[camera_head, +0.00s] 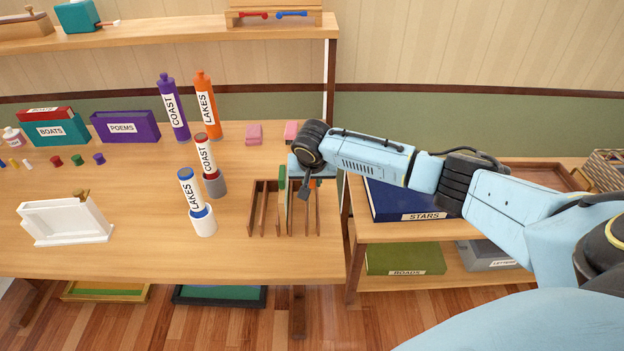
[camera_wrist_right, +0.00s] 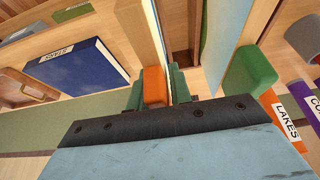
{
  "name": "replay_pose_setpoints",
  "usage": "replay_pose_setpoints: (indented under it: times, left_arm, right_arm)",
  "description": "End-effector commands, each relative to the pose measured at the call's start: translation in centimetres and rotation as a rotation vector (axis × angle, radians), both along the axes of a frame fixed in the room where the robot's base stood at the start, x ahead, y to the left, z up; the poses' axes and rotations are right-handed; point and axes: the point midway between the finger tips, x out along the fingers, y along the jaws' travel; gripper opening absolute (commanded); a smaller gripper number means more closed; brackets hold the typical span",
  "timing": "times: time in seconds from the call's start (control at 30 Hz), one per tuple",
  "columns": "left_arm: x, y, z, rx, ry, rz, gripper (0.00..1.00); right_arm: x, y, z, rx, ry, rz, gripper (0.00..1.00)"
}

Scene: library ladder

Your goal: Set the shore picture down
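My right gripper (camera_head: 313,185) is low over the wooden slotted rack (camera_head: 252,222) at the table's right front. In the right wrist view its two teal fingers (camera_wrist_right: 155,92) close on both sides of an orange tab (camera_wrist_right: 153,84). The tab tops a thin upright picture board (camera_wrist_right: 138,28), seen edge-on at the rack. A second board with a green tab (camera_head: 282,178) stands in a slot to the left; the green tab also shows in the right wrist view (camera_wrist_right: 250,70). Neither picture's face is readable, so I cannot tell which shows a shore. My left gripper is not in view.
Labelled tubes LAKES (camera_head: 196,200) and COAST (camera_head: 207,160) stand left of the rack. Pink blocks (camera_head: 254,134) lie behind it. A lower shelf on the right holds a blue STARS book (camera_head: 390,203). A white holder (camera_head: 62,222) stands at the table's left.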

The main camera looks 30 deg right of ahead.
Motion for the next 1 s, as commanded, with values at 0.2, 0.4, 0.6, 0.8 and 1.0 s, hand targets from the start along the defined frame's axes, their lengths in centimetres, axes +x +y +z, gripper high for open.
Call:
replay_pose_setpoints:
  times: [0.2, 0.4, 0.6, 0.8, 1.0]
  left_arm:
    - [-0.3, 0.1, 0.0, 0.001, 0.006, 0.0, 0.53]
    - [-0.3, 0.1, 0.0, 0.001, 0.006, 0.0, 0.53]
    - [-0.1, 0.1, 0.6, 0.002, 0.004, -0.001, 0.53]
    - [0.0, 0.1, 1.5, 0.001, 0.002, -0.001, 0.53]
    - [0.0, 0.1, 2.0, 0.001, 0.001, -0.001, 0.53]
  right_arm:
    - [0.0, 0.0, 0.0, -0.001, 0.0, 0.0, 0.36]
    - [0.0, 0.0, 0.2, -0.001, -0.001, 0.0, 0.36]
    - [-0.6, 0.4, 2.4, 0.001, -0.002, 0.002, 0.36]
    - [-2.1, 1.2, 6.5, -0.001, -0.003, 0.001, 0.36]
    - [-3.3, 2.0, 9.8, -0.001, -0.002, 0.001, 0.36]
